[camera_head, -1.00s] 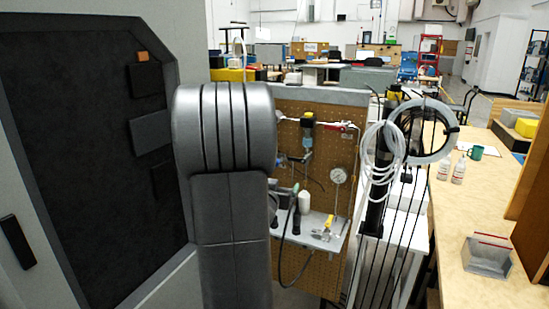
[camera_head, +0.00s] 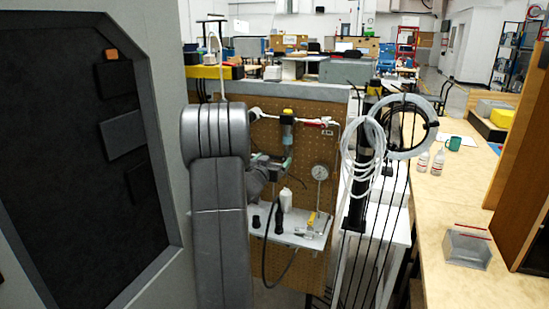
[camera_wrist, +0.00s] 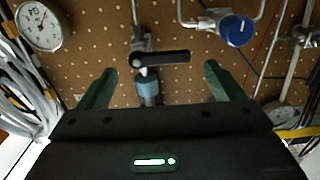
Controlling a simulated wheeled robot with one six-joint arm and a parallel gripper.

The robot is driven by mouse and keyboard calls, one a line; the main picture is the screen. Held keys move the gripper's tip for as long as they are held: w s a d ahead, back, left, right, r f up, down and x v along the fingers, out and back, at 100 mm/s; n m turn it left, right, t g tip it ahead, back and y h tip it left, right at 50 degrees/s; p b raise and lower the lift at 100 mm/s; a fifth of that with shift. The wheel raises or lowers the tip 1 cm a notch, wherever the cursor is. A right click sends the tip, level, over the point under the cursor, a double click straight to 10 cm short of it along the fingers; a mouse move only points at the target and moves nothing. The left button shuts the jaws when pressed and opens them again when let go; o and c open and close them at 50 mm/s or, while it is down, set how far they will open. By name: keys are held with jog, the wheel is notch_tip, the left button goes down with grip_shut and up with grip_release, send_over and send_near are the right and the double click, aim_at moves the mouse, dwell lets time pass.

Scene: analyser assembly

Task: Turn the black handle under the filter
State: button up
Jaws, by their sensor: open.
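The black handle (camera_wrist: 165,60) is in the upper middle of the wrist view, lying roughly level across a metal pipe and pointing right. The wrist picture appears upside down. A blue-grey cylinder (camera_wrist: 148,91), apparently the filter's lower end, shows just below the handle there. In the head view the filter (camera_head: 287,130), with a yellow top, hangs on the pegboard. My gripper (camera_wrist: 160,70) is open, its green fingers apart on either side of the handle's line and seemingly short of it. In the head view my gripper (camera_head: 272,162) is just below the filter; the handle cannot be made out there.
A pressure gauge (camera_head: 320,172) is right of the filter, and a small shelf (camera_head: 300,232) with bottles and tools is below. A blue knob (camera_wrist: 237,30) and pipes are close by in the wrist view. Coiled white tubing (camera_head: 372,155) hangs to the right. A dark-panelled cabinet (camera_head: 75,210) stands left.

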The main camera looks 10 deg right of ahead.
jog(key=shift+x, duration=0.95)
jog(key=c, duration=1)
